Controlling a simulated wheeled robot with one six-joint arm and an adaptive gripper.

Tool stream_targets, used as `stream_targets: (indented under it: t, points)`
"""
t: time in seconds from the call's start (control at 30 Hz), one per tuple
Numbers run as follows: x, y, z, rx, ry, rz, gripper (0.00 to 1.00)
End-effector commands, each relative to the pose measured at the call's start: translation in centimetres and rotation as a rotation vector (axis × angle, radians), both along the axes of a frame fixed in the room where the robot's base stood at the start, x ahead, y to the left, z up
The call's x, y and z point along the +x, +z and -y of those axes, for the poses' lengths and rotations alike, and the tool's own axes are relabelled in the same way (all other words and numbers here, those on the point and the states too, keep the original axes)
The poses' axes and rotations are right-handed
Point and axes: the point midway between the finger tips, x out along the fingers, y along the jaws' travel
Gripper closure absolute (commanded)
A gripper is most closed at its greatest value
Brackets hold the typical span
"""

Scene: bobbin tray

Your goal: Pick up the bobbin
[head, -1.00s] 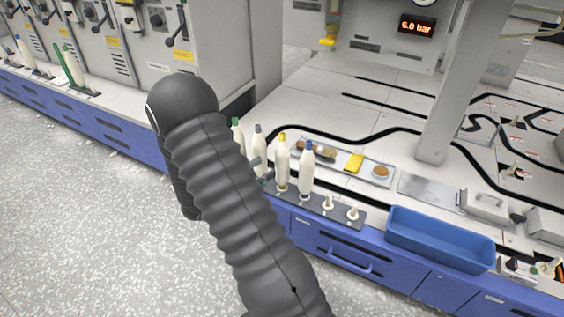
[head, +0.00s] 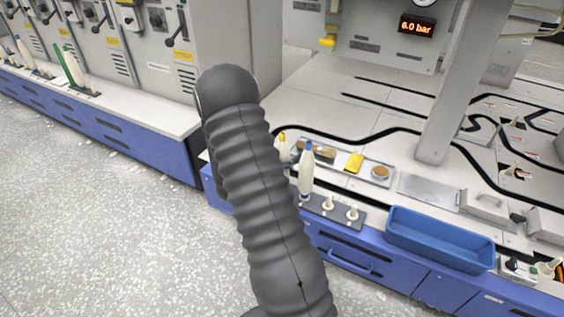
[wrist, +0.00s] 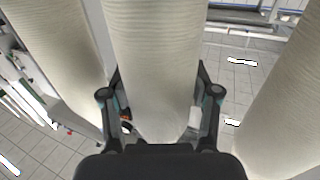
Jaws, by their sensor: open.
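Tall cream bobbins stand upright in a row on a dark peg strip (head: 326,215). In the head view, the blue-topped bobbin (head: 306,172) shows nearly whole. The yellow-topped bobbin (head: 283,149) is partly covered by my arm. In the wrist view, a middle bobbin (wrist: 158,40) stands between the two open fingers of my gripper (wrist: 160,82). I cannot tell if the fingers touch it. Other bobbins stand close on the left (wrist: 55,45) and right (wrist: 285,95). My gripper is hidden behind my arm in the head view.
Two pegs at the strip's right end are empty. A metal tray (head: 333,168) with a brush, a yellow block and a round brown item lies behind. A blue bin (head: 440,240) stands to the right. Neighbouring bobbins leave little side room.

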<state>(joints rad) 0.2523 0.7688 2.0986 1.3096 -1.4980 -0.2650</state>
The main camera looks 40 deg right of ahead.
Motion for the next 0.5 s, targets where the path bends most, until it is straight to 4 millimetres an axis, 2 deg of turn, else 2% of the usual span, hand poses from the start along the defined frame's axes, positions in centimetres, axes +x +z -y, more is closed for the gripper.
stream_targets:
  t: [0.13, 0.17, 0.37, 0.4, 0.5]
  points:
    - [0.02, -0.01, -0.02, 0.0, 0.0, 0.0, 0.39]
    - [0.02, -0.01, -0.02, 0.0, 0.0, 0.0, 0.41]
    - [0.01, 0.0, -0.03, 0.0, 0.0, 0.0, 0.91]
    - [0.01, 0.0, -0.04, 0.0, 0.0, 0.0, 0.95]
    - [0.02, -0.01, -0.06, 0.0, 0.001, 0.0, 0.97]
